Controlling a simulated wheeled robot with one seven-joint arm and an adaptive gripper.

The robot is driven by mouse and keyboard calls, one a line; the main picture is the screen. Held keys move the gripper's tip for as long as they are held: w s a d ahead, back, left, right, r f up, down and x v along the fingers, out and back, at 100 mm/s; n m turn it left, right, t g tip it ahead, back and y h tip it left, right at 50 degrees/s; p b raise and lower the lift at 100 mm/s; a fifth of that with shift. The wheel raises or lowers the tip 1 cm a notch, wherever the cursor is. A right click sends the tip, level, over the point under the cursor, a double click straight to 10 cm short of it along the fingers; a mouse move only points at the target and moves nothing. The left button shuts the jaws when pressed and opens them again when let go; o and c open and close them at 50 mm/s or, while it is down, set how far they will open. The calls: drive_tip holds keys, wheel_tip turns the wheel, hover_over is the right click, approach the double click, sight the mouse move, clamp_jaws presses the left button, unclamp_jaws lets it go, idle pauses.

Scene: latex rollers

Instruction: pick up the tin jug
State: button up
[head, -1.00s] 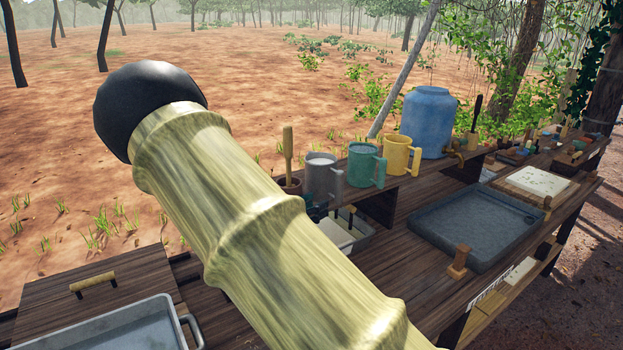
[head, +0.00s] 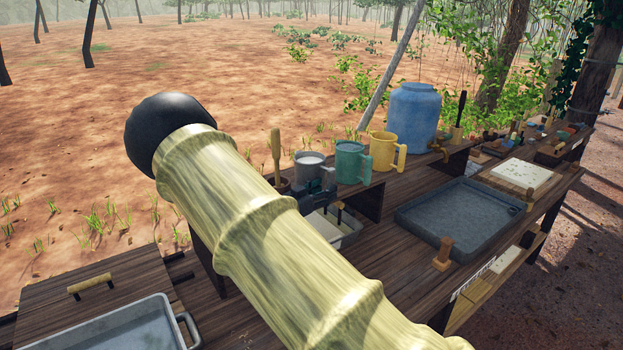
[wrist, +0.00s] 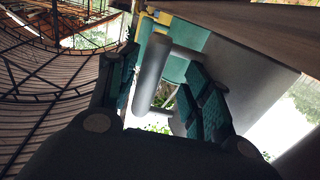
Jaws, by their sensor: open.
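The tin jug (head: 308,163) is a plain grey metal mug on the raised wooden shelf, left of the green mug. In the head view my gripper (head: 325,183) is at its front right side and hides its lower part and much of its handle. In the wrist view the jug's grey wall (wrist: 238,62) fills the upper right, and its handle (wrist: 153,72) stands between my two teal-padded fingers. My gripper (wrist: 160,85) is open around the handle, one finger on each side. I cannot tell whether either finger touches it.
A green mug (head: 350,164) and a yellow mug (head: 383,152) stand close to the jug's right. A blue barrel (head: 414,118) is beyond them. A wooden-handled tool (head: 276,155) stands in a pot at the left. A grey tray (head: 460,218) lies on the lower bench.

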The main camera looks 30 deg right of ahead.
drive_tip(key=shift+s+d+r, duration=0.5)
drive_tip(key=shift+s+d, duration=0.15)
drive_tip(key=shift+d, duration=0.05)
drive_tip(key=shift+w+f, duration=0.5)
drive_tip(key=shift+w, duration=0.05)
drive_tip(key=shift+c, duration=0.3)
drive_tip(key=shift+s+r, duration=0.15)
drive_tip(key=shift+s, duration=0.05)
clamp_jaws()
drive_tip(key=shift+w+r, duration=0.1)
drive_tip(key=shift+r, duration=0.2)
drive_tip(key=s+a+r+p, duration=0.1)
drive_tip(key=s+a+r, duration=0.1)
drive_tip(key=s+a, duration=0.2)
drive_tip(key=s+a+r+p, duration=0.2)
drive_tip(key=s+a, duration=0.1)
drive_tip(key=s, duration=0.6)
drive_tip(key=shift+s+a+r, duration=0.3)
drive_tip(key=shift+s+a, duration=0.05)
drive_tip(key=shift+s, duration=0.05)
drive_tip(key=shift+s, duration=0.15)
